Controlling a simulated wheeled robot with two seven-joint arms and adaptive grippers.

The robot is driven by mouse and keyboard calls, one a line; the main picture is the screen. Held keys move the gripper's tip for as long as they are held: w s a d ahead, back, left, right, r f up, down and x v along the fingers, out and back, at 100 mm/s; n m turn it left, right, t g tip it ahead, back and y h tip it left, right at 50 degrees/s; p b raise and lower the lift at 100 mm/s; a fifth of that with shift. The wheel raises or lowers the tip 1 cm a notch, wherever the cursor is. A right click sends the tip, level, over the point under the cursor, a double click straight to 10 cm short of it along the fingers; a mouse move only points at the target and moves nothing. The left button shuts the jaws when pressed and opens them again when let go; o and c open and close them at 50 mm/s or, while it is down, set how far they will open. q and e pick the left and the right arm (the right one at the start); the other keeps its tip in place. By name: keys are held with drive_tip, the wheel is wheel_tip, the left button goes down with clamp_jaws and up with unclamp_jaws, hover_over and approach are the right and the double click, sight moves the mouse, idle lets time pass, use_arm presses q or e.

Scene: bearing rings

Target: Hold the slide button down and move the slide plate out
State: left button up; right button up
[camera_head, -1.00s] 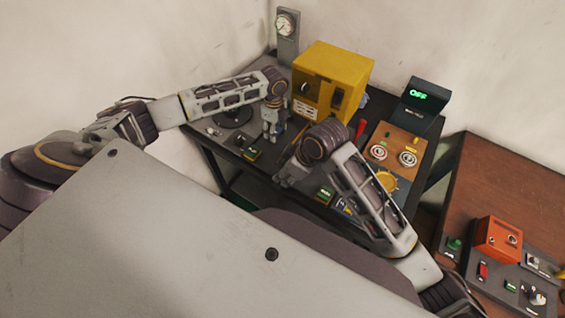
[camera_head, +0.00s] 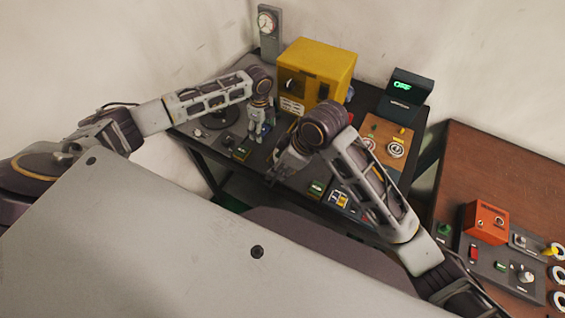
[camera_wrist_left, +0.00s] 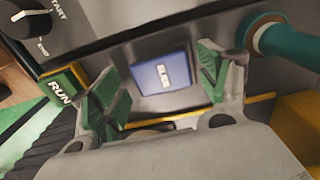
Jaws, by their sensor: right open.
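A blue square button (camera_wrist_left: 163,74) with a small white label shows in the left wrist view. I cannot read the label, so I cannot tell whether it is the slide button. My left gripper (camera_wrist_left: 164,88) is open, with its green-padded fingers on either side of the button in the picture. Contact cannot be judged. In the head view my left gripper (camera_head: 257,130) points down over the dark table (camera_head: 217,151). My right gripper (camera_head: 278,172) is open and empty over the table's front part, lower and to the right. I cannot make out the slide plate for certain.
A teal cylinder (camera_wrist_left: 290,42), a black dial (camera_wrist_left: 30,18) and a RUN label (camera_wrist_left: 61,90) surround the left fingers. A yellow box (camera_head: 317,72) and a display reading OFF (camera_head: 405,92) stand behind. A brown table (camera_head: 490,165) at right holds an orange box (camera_head: 486,222).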

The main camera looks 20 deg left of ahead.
use_arm(q)
drive_tip(key=shift+w+r, duration=0.1)
drive_tip(key=shift+r, duration=0.05)
drive_tip(key=shift+r, duration=0.25)
wheel_tip(320, 180, up, 11)
idle(0.8)
drive_tip(key=shift+r, duration=0.15)
wheel_tip(320, 180, up, 6)
drive_tip(key=p, duration=0.8)
idle(0.6)
idle(0.7)
